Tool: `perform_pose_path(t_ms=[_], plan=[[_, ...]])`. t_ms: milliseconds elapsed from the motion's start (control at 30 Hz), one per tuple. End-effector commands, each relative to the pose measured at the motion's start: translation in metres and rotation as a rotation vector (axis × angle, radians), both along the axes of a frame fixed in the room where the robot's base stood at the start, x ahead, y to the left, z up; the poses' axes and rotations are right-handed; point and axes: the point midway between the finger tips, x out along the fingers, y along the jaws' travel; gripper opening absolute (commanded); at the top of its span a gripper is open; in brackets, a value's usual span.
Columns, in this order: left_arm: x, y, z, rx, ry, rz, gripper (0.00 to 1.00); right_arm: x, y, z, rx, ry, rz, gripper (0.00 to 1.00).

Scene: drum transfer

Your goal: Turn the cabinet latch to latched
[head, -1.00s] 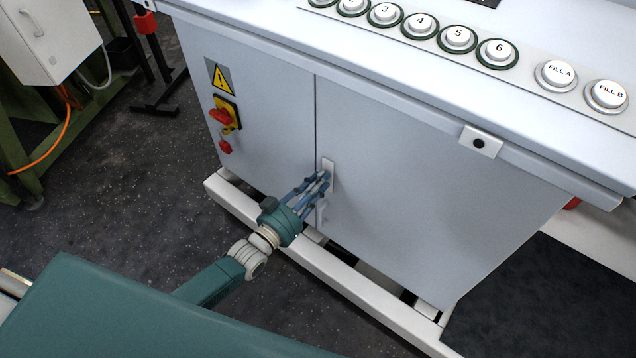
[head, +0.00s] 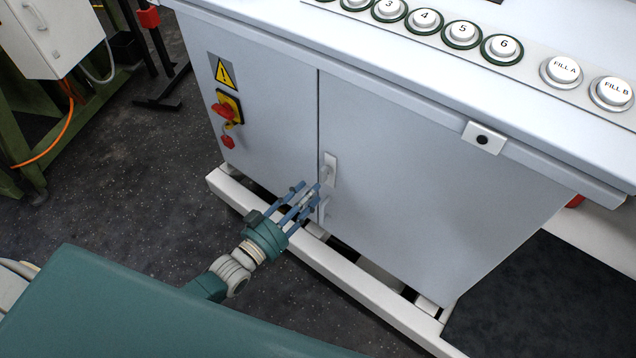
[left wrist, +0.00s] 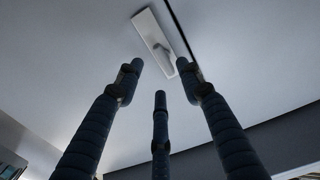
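The cabinet latch (head: 330,170) is a pale plate with a small handle, beside the seam between the two grey door panels. In the left wrist view the latch plate (left wrist: 150,25) is ahead of the fingertips, and its handle (left wrist: 163,56) lies roughly along the plate. Whether it counts as latched I cannot tell. My left gripper (head: 307,190) points at the latch from the lower left. In the left wrist view its three dark fingers (left wrist: 160,85) are spread with nothing between them. They look apart from the latch. My right gripper is not in view.
A red and yellow switch (head: 227,107) is on the left panel under a warning sign (head: 223,71). A second pale fitting (head: 323,209) is below the latch. A white base rail (head: 350,281) runs along the cabinet's foot. Push buttons (head: 424,20) line the top. Dark floor is open at left.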

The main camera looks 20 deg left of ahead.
Motion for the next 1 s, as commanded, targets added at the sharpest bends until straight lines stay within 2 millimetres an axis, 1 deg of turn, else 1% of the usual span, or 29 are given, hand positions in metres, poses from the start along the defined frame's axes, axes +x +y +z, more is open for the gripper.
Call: perform_pose_path(t_ms=[33, 100, 200, 333, 500, 1000], plan=[[-0.012, 0.004, -0.002, 0.001, 0.004, -0.001, 0.38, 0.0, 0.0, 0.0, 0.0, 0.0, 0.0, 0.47], [-0.025, 0.008, -0.001, 0.001, 0.003, -0.001, 0.38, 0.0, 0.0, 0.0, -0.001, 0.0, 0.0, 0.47], [-0.04, 0.013, -0.001, 0.001, 0.002, -0.002, 0.38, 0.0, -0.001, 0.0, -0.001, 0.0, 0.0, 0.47], [-0.052, 0.018, -0.001, 0.001, 0.002, -0.002, 0.38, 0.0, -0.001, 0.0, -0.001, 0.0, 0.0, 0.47], [-0.055, 0.019, 0.0, 0.0, 0.0, -0.002, 0.38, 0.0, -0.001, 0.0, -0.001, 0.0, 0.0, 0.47], [-0.055, 0.018, 0.0, 0.0, 0.004, -0.002, 0.38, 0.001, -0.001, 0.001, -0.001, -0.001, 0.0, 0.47]])
